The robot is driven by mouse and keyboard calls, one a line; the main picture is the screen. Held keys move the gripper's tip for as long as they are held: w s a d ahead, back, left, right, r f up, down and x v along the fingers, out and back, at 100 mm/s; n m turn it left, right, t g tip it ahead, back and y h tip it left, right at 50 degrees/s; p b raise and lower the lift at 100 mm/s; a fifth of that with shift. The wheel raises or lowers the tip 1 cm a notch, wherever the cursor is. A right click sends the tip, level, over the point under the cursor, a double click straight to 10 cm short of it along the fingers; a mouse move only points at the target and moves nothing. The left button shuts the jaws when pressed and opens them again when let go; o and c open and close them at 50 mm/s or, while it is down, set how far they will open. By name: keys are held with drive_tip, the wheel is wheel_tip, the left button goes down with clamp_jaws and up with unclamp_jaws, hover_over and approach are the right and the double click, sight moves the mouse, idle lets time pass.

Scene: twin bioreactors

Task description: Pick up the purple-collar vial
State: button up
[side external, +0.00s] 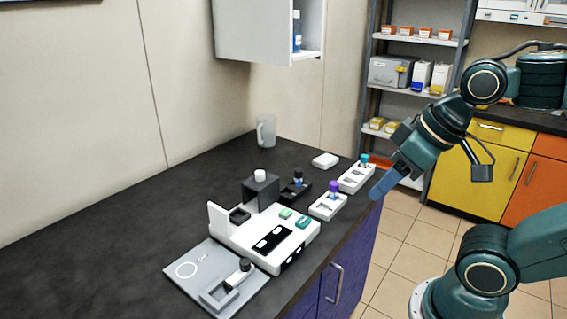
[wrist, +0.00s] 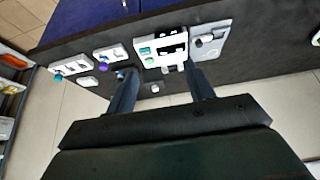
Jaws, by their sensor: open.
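The purple-collar vial (side external: 333,188) stands upright in a small white rack (side external: 326,208) near the front edge of the dark bench. It also shows small in the wrist view (wrist: 97,67), left of the fingers. A teal-collar vial (side external: 364,160) stands in another white rack (side external: 355,178) farther right. A dark-topped vial (side external: 298,176) stands in a black holder (side external: 293,193) behind. My gripper (side external: 382,188) is right of the racks, off the bench edge, tilted and apart from every vial. In the wrist view its two fingers (wrist: 160,70) are spread with nothing held between them.
A white instrument (side external: 265,238) and a grey plate (side external: 190,270) with a small fixture stand left of the racks. The bench's left part is bare.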

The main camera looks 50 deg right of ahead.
drive_tip(key=m+g, duration=0.6)
drive_tip(key=m, duration=1.2)
hover_over(334, 184)
wheel_tip(334, 184, down, 9)
drive_tip(key=shift+d+f, duration=0.1)
drive_tip(key=shift+d, duration=0.05)
drive_tip(key=shift+f, duration=4.3)
